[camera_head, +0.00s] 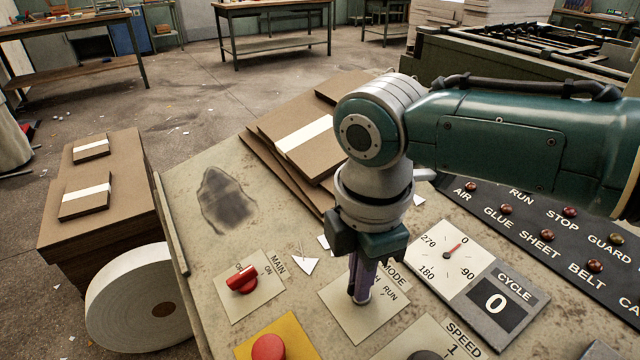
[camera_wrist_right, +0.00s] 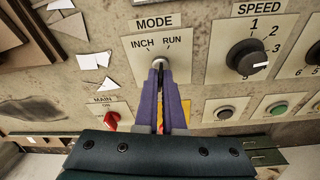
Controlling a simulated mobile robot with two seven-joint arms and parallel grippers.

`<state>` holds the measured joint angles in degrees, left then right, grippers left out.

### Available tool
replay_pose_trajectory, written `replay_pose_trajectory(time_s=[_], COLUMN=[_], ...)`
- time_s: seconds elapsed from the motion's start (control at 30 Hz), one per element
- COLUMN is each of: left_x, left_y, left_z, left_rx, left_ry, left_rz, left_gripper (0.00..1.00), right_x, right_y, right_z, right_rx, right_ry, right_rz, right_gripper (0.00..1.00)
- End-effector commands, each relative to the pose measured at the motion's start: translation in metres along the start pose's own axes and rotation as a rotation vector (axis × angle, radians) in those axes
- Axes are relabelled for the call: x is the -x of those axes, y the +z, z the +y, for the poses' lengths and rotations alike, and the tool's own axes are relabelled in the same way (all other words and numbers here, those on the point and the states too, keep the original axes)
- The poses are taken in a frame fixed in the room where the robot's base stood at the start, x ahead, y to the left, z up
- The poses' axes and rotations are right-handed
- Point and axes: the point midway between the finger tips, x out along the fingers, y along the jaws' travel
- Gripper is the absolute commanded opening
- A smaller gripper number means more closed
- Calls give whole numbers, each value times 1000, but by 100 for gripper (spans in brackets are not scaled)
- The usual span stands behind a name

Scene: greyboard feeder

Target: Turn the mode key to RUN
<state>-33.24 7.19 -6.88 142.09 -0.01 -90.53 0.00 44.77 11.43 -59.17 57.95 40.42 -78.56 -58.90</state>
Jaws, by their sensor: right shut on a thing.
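The mode key (camera_wrist_right: 160,61) shows in the right wrist view as a small round metal part on the cream MODE plate (camera_wrist_right: 136,58), below the words INCH and RUN. My right gripper (camera_wrist_right: 160,72) is shut on it from below in that view, and the fingers hide most of the key. I cannot tell which word the key points at. In the head view my right gripper (camera_head: 361,294) points down onto the MODE plate (camera_head: 338,310), and its fingers cover the key. My left gripper is not in view.
The red MAIN switch (camera_head: 242,279) and a red button (camera_head: 268,347) stand left of the gripper. The SPEED knob (camera_wrist_right: 246,57) is on the other side. A dial (camera_head: 447,250) and CYCLE counter (camera_head: 495,302) are close by. Brown boards (camera_head: 272,150) lie behind.

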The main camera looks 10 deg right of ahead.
Motion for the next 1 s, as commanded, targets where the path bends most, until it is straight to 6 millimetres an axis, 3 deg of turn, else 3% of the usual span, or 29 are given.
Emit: replay_pose_trajectory(time_s=[0.1,0.4,1.0], left_x=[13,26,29], left_y=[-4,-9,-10], left_z=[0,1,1], left_rx=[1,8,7], left_ry=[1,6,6], left_rz=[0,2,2], left_gripper=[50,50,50], right_x=[4,2,0], right_y=[0,-1,0], right_z=[-1,-1,-1], right_rx=[-90,-248,-311], right_ry=[17,53,68], right_rz=[1,1,-1], right_gripper=[0,0,0])
